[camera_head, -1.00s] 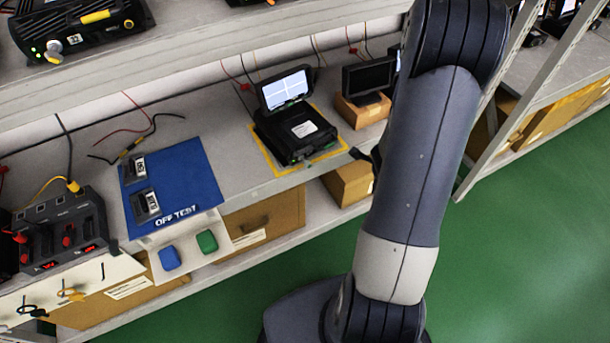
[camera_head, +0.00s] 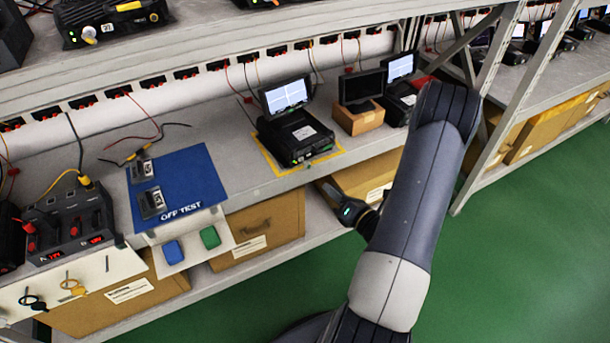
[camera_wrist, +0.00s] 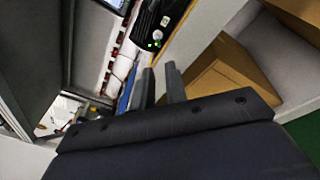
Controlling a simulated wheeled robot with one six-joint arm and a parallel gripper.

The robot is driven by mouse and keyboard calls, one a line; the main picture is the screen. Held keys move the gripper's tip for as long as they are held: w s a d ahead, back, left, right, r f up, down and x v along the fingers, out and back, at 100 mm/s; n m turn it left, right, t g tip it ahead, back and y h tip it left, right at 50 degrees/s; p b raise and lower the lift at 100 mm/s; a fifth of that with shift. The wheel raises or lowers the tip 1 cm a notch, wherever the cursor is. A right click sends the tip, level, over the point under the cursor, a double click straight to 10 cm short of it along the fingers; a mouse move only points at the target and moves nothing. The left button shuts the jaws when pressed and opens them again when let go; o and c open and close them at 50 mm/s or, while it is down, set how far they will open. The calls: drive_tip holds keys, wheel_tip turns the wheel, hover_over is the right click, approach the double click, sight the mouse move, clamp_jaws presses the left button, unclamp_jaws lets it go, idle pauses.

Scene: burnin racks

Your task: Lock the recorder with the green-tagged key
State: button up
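The recorder (camera_head: 298,138), a black box with a lit flip-up screen, stands inside a yellow outline on the bench. Its front corner with green lights and a pale round part (camera_wrist: 165,20) shows at the top of the wrist view. My gripper (camera_head: 326,188) is in front of and below the recorder, apart from it. In the wrist view its two fingers (camera_wrist: 162,84) stand apart with nothing visible between them. Keys with a black tag (camera_head: 33,302) and a yellow tag (camera_head: 74,287) hang on the white panel at lower left. I make out no green-tagged key.
A blue OFF TEST mat (camera_head: 188,172) holds two small dark modules. A white ledge below carries a blue pad (camera_head: 173,252) and a green pad (camera_head: 210,237). Cardboard boxes (camera_head: 262,228) fill the lower shelf. A rack upright (camera_head: 488,110) stands at right. The green floor is clear.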

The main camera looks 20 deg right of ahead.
sight(311, 167)
drive_tip(key=shift+m+t, duration=0.3)
drive_tip(key=shift+t, duration=0.1)
drive_tip(key=w, duration=0.3)
drive_tip(key=w+a, duration=0.1)
drive_tip(key=w, duration=0.6)
drive_tip(key=shift+w+a+r, duration=0.2)
drive_tip(key=shift+r, duration=0.05)
drive_tip(key=shift+c, duration=0.5)
clamp_jaws()
